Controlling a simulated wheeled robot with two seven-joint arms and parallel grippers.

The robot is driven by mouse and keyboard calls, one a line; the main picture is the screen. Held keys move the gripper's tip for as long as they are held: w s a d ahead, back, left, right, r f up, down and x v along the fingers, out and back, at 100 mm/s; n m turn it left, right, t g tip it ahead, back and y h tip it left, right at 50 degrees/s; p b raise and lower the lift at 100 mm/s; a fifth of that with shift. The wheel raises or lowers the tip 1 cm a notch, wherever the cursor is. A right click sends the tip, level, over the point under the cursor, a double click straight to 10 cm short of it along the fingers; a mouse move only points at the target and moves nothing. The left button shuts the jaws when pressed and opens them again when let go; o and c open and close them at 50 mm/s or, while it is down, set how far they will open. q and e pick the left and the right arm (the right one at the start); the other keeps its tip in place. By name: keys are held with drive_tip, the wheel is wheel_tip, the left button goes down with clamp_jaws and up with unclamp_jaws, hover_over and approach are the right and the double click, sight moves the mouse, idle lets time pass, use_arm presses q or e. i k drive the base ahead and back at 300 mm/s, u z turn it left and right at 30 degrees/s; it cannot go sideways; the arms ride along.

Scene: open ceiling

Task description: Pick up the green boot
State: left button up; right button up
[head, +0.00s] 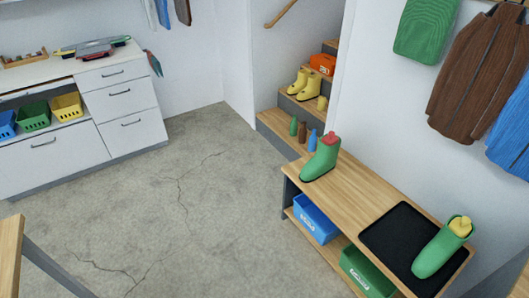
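Two green boots show on a wooden bench (355,201) at the right. One green boot (320,162) stands upright at the bench's far left end, with something red at its top. The other green boot (437,254) is tilted at the near right end, partly over a black tray (389,228), with something yellow at its top opening. Neither of my grippers shows in the head view.
A blue bin (316,222) and a green bin (364,275) sit on the bench's lower shelf. Stairs behind hold yellow boots (304,84), an orange box (323,63) and small bottles. White drawers (121,101) stand at the left. The concrete floor between is clear.

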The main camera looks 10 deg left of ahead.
sight(324, 160)
drive_tip(key=u, duration=1)
drive_tip(key=i, duration=3)
drive_tip(key=z, duration=1.55)
drive_tip(key=i, duration=0.35)
drive_tip(key=z, duration=0.5)
